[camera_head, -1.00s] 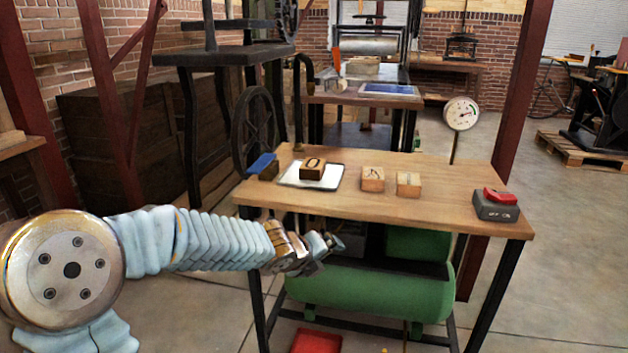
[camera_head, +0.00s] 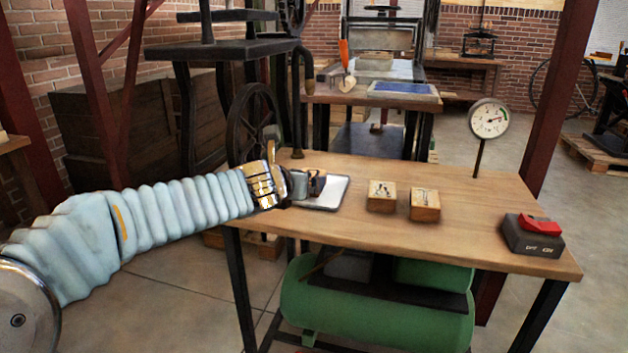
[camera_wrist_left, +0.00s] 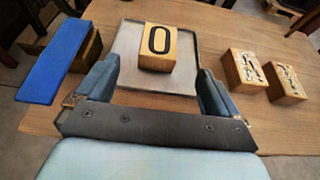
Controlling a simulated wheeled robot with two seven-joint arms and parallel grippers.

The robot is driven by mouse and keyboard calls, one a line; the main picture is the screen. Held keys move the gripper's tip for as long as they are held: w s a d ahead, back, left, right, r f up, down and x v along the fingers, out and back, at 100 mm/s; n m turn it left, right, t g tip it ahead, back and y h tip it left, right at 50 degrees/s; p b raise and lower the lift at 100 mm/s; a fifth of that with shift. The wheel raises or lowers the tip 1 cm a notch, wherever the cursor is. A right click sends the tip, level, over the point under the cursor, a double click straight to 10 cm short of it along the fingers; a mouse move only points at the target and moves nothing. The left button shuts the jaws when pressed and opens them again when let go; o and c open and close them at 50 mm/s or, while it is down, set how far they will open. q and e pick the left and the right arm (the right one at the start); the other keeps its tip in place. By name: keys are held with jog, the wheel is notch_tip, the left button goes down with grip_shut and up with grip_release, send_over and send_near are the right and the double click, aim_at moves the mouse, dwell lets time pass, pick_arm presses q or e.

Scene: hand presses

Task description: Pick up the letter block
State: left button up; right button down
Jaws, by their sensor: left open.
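A wooden letter block with a black O (camera_wrist_left: 158,46) sits on a white tray (camera_wrist_left: 150,99) on the wooden table; the wrist view shows it clearly. In the head view it is mostly hidden behind my left gripper, with a dark part showing, while the tray (camera_head: 335,190) stays partly visible. My left gripper (camera_wrist_left: 157,85) is open, its two blue-grey fingers apart, with the block ahead of and between them, not gripped. In the head view my left gripper (camera_head: 305,184) is over the tray's left side. Two more letter blocks (camera_head: 381,196) (camera_head: 425,204) stand right of the tray.
A dark box with a red top (camera_head: 534,235) sits at the table's right end. The table's right middle is clear.

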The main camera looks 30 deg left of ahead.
pick_arm(q)
jog(key=b, duration=0.1)
send_near(315, 172)
jog(key=shift+w+a+f, duration=0.15)
jog(key=shift+w+f, duration=0.05)
jog(key=shift+f, duration=0.25)
jog(key=shift+w+a+f, duration=0.15)
jog(key=shift+f, duration=0.35)
jog(key=shift+b+x, duration=0.5)
jog(key=shift+x, duration=2.65)
jog(key=shift+r, duration=0.2)
jog(key=c, duration=1.2)
